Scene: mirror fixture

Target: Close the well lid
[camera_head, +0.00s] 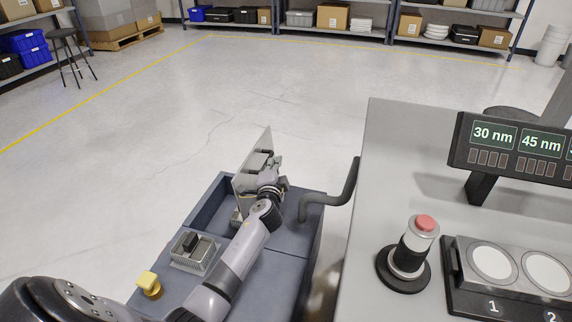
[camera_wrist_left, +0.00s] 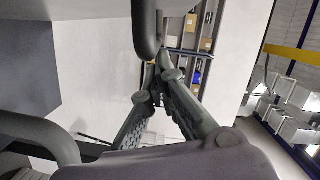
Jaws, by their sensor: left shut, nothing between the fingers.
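The well lid (camera_head: 264,140) is a light grey panel standing raised, nearly upright, over the blue-grey cart (camera_head: 290,232) in the head view. The well's opening shows partly to its left, and my arm hides some of the cart. My left gripper (camera_head: 262,165) is at the right-hand face of the lid, overlapping it in the picture; I cannot tell if they touch. In the left wrist view its fingers (camera_wrist_left: 160,62) converge with nothing between them. My right gripper is not in view.
A dark bent handle (camera_head: 345,190) sticks up at the cart's right. A metal finned block (camera_head: 195,255) and a yellow knob (camera_head: 148,283) are on the cart's near side. The grey bench (camera_head: 395,150) stands close on the right, with a red-topped button (camera_head: 425,223). The floor beyond is clear.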

